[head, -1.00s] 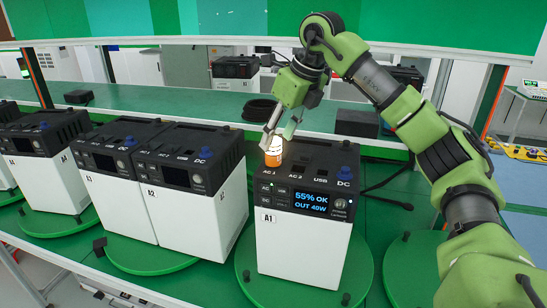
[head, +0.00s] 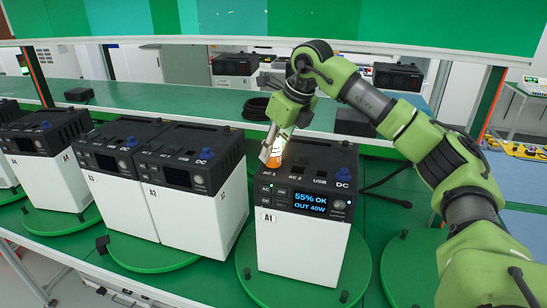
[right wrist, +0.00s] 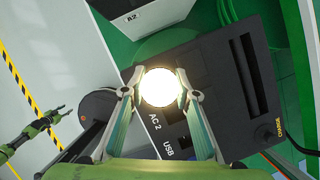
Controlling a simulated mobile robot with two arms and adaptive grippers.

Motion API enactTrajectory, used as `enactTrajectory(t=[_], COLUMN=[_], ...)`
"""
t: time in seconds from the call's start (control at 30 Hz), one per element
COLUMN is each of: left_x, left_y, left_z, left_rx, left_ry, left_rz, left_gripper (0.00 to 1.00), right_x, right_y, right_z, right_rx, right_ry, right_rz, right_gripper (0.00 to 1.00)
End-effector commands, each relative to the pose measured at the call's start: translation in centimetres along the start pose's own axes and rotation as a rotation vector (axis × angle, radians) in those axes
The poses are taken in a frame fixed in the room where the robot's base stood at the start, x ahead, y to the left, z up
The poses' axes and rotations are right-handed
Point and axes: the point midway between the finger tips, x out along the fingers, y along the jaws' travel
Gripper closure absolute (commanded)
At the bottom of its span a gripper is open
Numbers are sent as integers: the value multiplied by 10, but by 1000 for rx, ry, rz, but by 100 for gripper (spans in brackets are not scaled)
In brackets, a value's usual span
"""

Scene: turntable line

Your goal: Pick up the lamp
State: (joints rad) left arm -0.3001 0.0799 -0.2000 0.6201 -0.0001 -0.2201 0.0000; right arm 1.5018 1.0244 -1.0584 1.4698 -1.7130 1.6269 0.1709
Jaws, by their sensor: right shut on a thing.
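The lamp (head: 275,158) is a small orange and white cylinder standing on the top of the power station A1 (head: 303,240), at the AC 1 socket. In the right wrist view its round end (right wrist: 160,87) glows bright white. My right gripper (head: 271,152) is shut on the lamp, with one finger on each side, and partly hides it in the head view. I cannot tell whether the lamp's base is still seated. My left gripper (right wrist: 60,115) shows small at the left of the right wrist view, its dark fingers spread and empty.
The A1 screen (head: 310,202) reads 55% OK, OUT 40W. A blue knob (head: 343,174) sits by its DC label. Station A2 (head: 190,215) and others stand to the left on green turntables. A dark box (head: 355,122) and coiled cable (head: 257,107) lie behind.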

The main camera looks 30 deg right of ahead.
Motion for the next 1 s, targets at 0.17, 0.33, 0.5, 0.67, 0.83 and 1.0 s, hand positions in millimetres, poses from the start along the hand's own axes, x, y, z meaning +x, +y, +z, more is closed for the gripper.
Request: enactTrajectory(t=[0.17, 0.33, 0.5, 0.67, 0.83, 1.0], left_x=[1, 5, 20, 35, 48, 45], left_y=[0, 0, 0, 1, 1, 1], left_z=[0, 0, 2, 3, 4, 4], left_rx=[0, 0, 0, 0, 0, 0], left_ry=[0, 0, 0, 0, 0, 0], left_rz=[0, 0, 0, 0, 0, 0], left_gripper=[60, 60, 60, 60, 60, 60], right_x=[-4, -19, -49, -94, -128, -149], right_y=[0, 0, 12, 34, 61, 78], right_z=[2, 9, 8, -1, -26, -41], right_rx=[0, 1, -5, -5, -5, -1], right_ry=[-2, -5, -8, -9, -7, -4], right_rz=[0, 0, -1, -1, -3, -3], right_gripper=[100, 100, 100, 100, 100, 100])
